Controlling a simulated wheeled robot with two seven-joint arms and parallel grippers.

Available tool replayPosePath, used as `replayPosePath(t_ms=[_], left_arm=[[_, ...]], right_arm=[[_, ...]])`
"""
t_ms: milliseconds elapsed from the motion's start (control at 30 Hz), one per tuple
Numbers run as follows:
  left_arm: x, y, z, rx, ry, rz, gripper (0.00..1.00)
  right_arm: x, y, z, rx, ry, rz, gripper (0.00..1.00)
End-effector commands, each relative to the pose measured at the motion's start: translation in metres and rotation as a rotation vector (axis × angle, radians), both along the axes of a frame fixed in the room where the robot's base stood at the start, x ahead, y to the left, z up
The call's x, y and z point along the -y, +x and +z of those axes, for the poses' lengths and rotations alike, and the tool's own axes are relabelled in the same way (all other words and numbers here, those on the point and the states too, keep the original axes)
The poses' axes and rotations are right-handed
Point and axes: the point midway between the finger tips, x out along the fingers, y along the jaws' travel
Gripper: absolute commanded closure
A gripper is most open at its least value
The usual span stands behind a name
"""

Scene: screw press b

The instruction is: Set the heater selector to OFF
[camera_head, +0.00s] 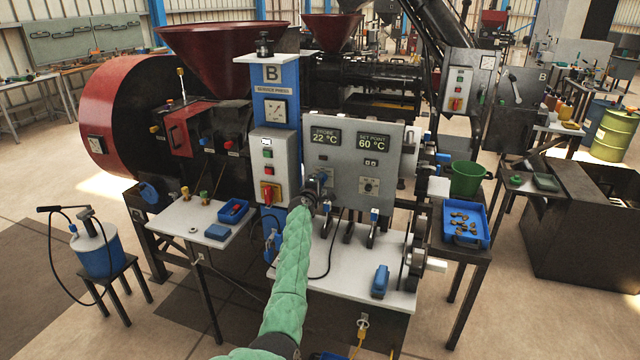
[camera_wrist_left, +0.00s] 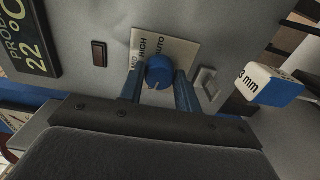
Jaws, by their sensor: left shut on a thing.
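The heater selector is a blue knob (camera_wrist_left: 160,70) on a pale label plate (camera_wrist_left: 172,48) in the left wrist view. MID, HIGH and AUTO can be read on the plate; no OFF mark shows, and the knob's setting cannot be read. My left gripper (camera_wrist_left: 159,88) has a finger on each side of the knob and is shut on it. In the head view, my left gripper (camera_head: 319,190) is at the lower left of the grey control panel (camera_head: 340,160) and hides the knob. My right gripper is not in view.
The panel displays (camera_head: 345,139) read 22 °C and 60 °C. Another small dial (camera_head: 369,186) sits to the right of my gripper. A white bench (camera_head: 345,282) lies below the panel.

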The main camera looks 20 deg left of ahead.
Motion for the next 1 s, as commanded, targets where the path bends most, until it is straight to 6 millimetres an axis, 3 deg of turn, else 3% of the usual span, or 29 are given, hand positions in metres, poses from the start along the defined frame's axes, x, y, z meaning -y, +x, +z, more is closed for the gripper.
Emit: replayPosePath(t_ms=[300, 500, 533, 633, 833, 1000], left_arm=[[0.000, 0.000, -0.001, -0.002, -0.020, -0.001, 0.90], [0.000, 0.000, -0.001, -0.002, -0.019, 0.000, 0.90], [0.000, 0.000, -0.001, -0.002, -0.019, 0.000, 0.63], [0.000, 0.000, -0.001, -0.002, -0.019, 0.000, 0.45], [0.000, 0.000, 0.000, -0.001, -0.018, 0.000, 0.45], [0.001, -0.004, -0.001, -0.001, -0.018, -0.001, 0.45]], right_arm=[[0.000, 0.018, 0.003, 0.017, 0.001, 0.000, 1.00], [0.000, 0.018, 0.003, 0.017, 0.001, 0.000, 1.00], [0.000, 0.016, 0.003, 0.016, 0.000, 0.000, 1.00], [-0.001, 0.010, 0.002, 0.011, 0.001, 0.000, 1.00], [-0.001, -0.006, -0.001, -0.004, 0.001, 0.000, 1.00], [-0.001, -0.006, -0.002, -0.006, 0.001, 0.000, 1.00]])
